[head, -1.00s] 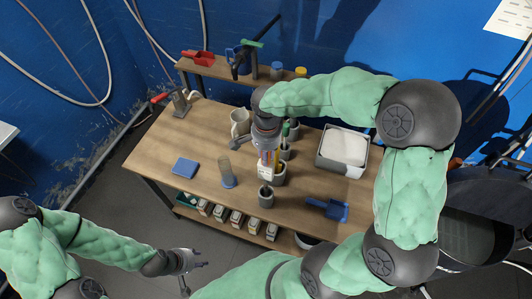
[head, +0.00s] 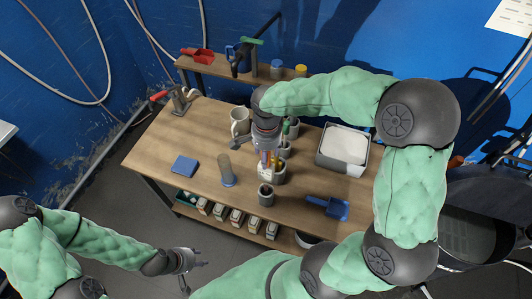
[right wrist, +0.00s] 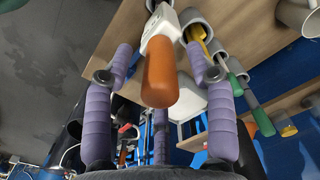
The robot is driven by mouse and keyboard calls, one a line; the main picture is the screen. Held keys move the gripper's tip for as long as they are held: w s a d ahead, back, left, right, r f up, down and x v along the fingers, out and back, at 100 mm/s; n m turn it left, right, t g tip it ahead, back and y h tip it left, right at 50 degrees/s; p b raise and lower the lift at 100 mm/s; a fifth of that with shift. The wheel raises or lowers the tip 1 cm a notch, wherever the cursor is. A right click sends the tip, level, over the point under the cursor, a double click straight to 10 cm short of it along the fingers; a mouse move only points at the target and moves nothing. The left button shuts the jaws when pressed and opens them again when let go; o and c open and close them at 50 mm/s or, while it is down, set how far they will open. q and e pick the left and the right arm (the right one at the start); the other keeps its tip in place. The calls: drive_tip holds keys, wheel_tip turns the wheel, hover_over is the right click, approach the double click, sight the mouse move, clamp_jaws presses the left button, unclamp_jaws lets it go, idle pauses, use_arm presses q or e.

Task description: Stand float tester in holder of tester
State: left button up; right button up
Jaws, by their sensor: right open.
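The float tester appears to be the piece with an orange bulb (right wrist: 160,75) and a white body (right wrist: 160,28) in the right wrist view. Its white part also shows below my right gripper in the head view (head: 266,173). My right gripper (right wrist: 160,75) is open, with purple fingers on both sides of the bulb and a gap to each. A grey cup (head: 266,197), possibly the tester's holder, stands just in front. The tester's lower end is hidden, so I cannot tell if it is inside a holder. My left gripper (head: 195,274) is open and empty, off the table's front edge.
More grey cups (head: 281,175) with yellow- and green-handled tools stand close behind. The left side is mostly clear.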

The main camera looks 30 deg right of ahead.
wheel_tip(320, 180, up, 12)
drive_tip(key=shift+r, duration=0.1)
idle(0.5)
idle(0.6)
